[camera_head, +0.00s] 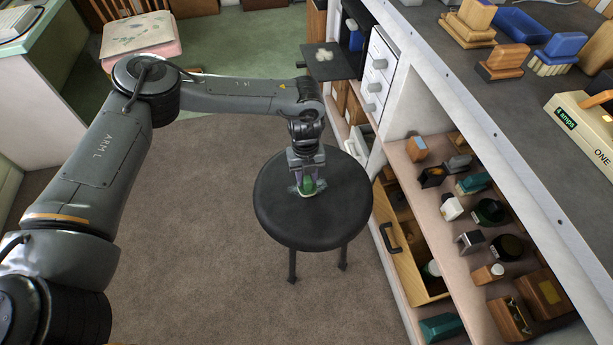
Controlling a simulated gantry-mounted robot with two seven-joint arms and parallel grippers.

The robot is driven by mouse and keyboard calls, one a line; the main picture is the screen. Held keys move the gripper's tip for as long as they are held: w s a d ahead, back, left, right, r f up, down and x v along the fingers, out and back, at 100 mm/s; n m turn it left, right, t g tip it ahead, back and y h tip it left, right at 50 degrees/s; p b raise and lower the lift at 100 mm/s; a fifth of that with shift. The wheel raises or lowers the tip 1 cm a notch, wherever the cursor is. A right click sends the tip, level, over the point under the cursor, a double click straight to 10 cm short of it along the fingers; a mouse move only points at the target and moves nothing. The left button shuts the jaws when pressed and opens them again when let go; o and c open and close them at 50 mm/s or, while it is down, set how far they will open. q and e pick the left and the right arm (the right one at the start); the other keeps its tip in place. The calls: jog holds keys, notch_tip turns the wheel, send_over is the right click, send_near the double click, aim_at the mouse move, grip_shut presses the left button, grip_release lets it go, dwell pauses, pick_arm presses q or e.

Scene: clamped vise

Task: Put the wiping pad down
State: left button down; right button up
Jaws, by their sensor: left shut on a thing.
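My left gripper (307,185) points down over the seat of a round black stool (275,215). It is shut on a small green thing, which I take to be the wiping pad (307,187). The pad is at or just above the seat; I cannot tell whether it touches. The fingers hide part of it. My right gripper is not in view.
A grey workbench (440,25) with wooden blocks and brushes runs along the right. Below it are shelves (470,215) with several small items and an open wooden drawer (405,250) close to the stool. Brown carpet (190,260) lies clear left of the stool.

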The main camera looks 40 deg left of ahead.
pick_arm(q)
jog(key=shift+f, duration=0.1)
jog(key=c, duration=0.8)
grip_release()
